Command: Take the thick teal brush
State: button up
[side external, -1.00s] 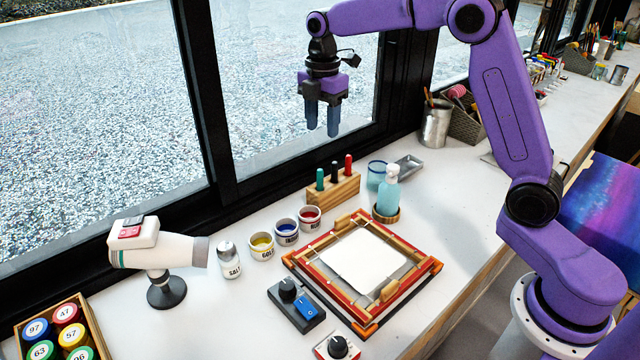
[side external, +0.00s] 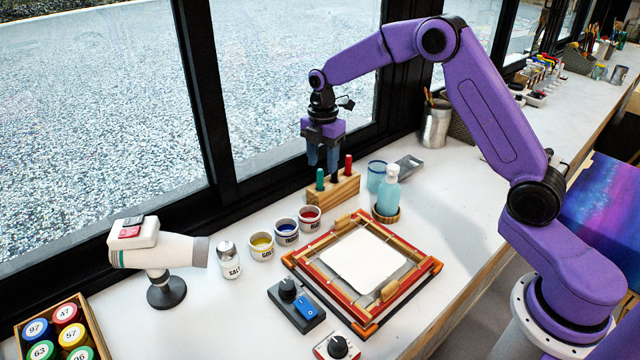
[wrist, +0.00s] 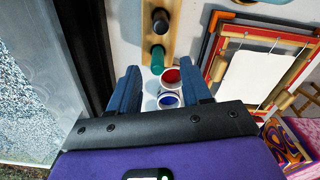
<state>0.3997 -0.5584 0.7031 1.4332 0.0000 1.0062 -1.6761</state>
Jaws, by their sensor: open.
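The thick teal brush (side external: 320,180) stands upright at the left end of a wooden block (side external: 347,188). Only its teal handle shows in the side view; in the wrist view the teal handle (wrist: 157,60) shows just beyond the gap between my fingertips. My gripper (side external: 323,165) is open, pointing down, just above the block near the teal and black handles. In the wrist view my gripper (wrist: 160,76) has nothing between its fingers. The exact height gap to the brush is hard to tell.
A black handle (wrist: 160,20) and a red handle (side external: 348,164) stand in the same block. Ink jars (side external: 285,231) stand to the left, a teal bottle (side external: 388,192) to the right. The window frame (side external: 270,196) is close behind. A screen frame (side external: 322,294) lies in front.

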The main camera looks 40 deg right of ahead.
aim_at(320, 170)
jog(key=shift+w+a+f, duration=0.1)
jog(key=shift+a+f, duration=0.1)
jog(key=shift+f, duration=1.25)
jog(key=shift+w+a+f, duration=0.1)
jog(key=shift+a+f, duration=0.05)
jog(key=shift+f, duration=1.3)
grip_shut()
